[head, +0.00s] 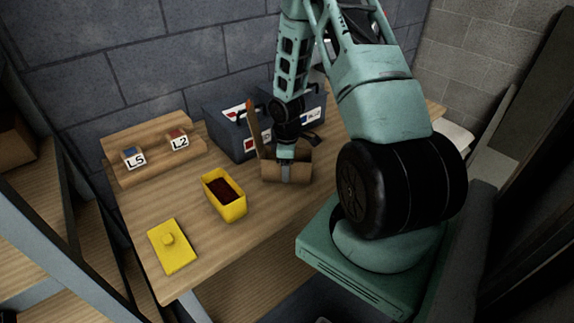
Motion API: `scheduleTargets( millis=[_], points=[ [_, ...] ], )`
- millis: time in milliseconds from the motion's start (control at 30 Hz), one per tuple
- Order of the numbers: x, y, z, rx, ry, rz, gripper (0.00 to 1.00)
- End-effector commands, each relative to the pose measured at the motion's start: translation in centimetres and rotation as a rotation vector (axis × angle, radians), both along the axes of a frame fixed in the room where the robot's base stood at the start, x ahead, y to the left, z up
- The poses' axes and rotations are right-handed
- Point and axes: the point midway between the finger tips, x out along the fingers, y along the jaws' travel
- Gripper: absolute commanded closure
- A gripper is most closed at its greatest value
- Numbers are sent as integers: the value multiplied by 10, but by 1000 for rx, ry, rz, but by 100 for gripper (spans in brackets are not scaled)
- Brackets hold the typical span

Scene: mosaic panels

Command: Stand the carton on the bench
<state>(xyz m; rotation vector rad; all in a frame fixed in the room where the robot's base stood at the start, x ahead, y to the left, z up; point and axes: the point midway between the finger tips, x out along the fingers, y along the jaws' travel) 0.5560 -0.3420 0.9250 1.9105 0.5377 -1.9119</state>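A brown cardboard carton (300,171) with a grey strip down its front shows near the middle of the wooden bench (262,221). A tall brown flap or panel rises at its back left. My gripper (286,156) points down over the carton's top, in line with the grey strip. The fingertips are too small and too hidden by the wrist and carton to tell whether they are open or closed on it. I cannot tell whether the carton's underside touches the bench.
A yellow open box (239,209) with dark red contents and a yellow lid (172,253) lie left of the carton. Dark bins (223,123) stand behind it. A wooden rack (121,177) holds small blocks labelled L5 and L2. Bare bench lies in front.

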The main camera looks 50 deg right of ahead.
Motion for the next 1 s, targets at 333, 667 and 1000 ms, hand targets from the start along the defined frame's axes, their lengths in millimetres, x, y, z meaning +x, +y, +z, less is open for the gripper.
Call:
scheduleTargets(
  millis=[333,667,1000],
  points=[
    [0,0,-3,0,0,0,15],
    [0,0,3,0,-1,0,15],
    [1,-2,54,-4,-6,-3,15]
  ],
)
